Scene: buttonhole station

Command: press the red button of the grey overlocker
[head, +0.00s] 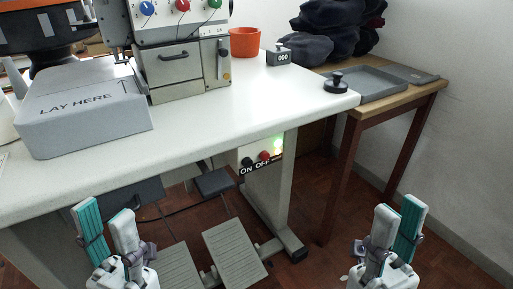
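The pale grey machine (185,65) stands on the white table, its top cut off by the picture edge. Blue, red (182,5) and green knobs sit in a row on its front. Under the table edge, a switch box carries a black button (247,161) above "ON" and a red button (264,156) above "OFF". A green light (278,146) glows beside them. My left gripper (104,208) is open and empty, low at the left, in front of the table. My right gripper (398,206) is open and empty, low at the right. Both are apart from the buttons.
The white table (215,125) holds a grey "LAY HERE" block (85,115), an orange pot (244,42), a counter (279,56) and a black-knobbed disc (337,84). Pedals (235,252) stand below. A wooden side table (420,98) with a grey tray (370,86) stands right.

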